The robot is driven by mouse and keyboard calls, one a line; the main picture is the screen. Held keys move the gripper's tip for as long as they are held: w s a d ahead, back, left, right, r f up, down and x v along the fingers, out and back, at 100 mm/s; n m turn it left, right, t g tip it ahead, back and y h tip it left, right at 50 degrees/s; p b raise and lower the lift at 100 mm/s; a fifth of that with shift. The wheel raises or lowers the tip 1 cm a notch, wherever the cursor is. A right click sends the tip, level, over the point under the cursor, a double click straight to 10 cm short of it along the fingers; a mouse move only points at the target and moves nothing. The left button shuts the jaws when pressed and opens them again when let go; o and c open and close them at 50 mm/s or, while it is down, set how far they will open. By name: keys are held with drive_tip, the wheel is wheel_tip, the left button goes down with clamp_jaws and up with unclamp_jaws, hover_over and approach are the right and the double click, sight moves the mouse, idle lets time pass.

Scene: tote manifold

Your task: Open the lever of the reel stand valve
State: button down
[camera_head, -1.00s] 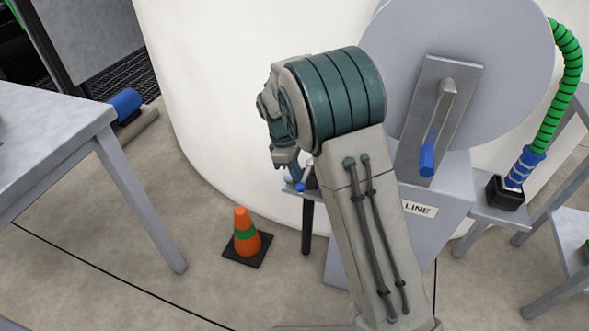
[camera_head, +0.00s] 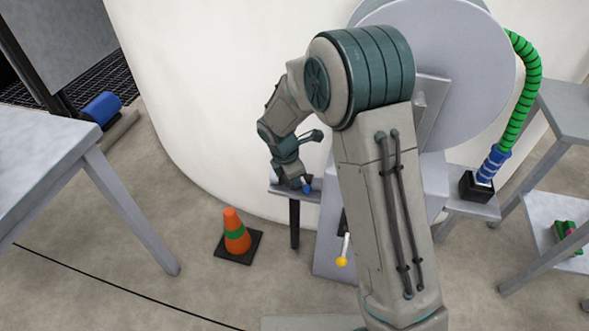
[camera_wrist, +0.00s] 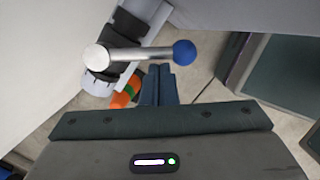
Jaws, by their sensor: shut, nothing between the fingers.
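A lever with a silver rod (camera_wrist: 142,54) and a blue ball knob (camera_wrist: 185,52) runs across the upper wrist view from a pale round hub (camera_wrist: 97,57). In the head view its blue knob (camera_head: 307,187) shows at a small grey shelf left of the reel stand (camera_head: 329,245). The rest of the valve is mostly hidden by my arm. My gripper (camera_wrist: 158,68) is shut and empty, its fingertips close to the rod's lower edge in the wrist view. I cannot tell whether they touch it. In the head view the gripper is beside the knob.
A second lever with a yellow ball (camera_head: 342,262) hangs low on the stand front. A traffic cone (camera_head: 236,235) stands on the floor to the left. A grey table (camera_head: 45,160) is at far left. A green hose (camera_head: 525,90) rises at right. The pale curved wall is behind.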

drive_tip(key=d+n+p, duration=0.2)
drive_tip(key=shift+w+r+n+t, duration=0.1)
drive_tip(key=shift+w+n+t, duration=0.05)
drive_tip(key=shift+n+t, duration=0.2)
drive_tip(key=shift+w+d+p, duration=0.1)
drive_tip(key=shift+d+p, duration=0.15)
drive_tip(key=shift+p, duration=0.25)
drive_tip(key=shift+d, duration=0.1)
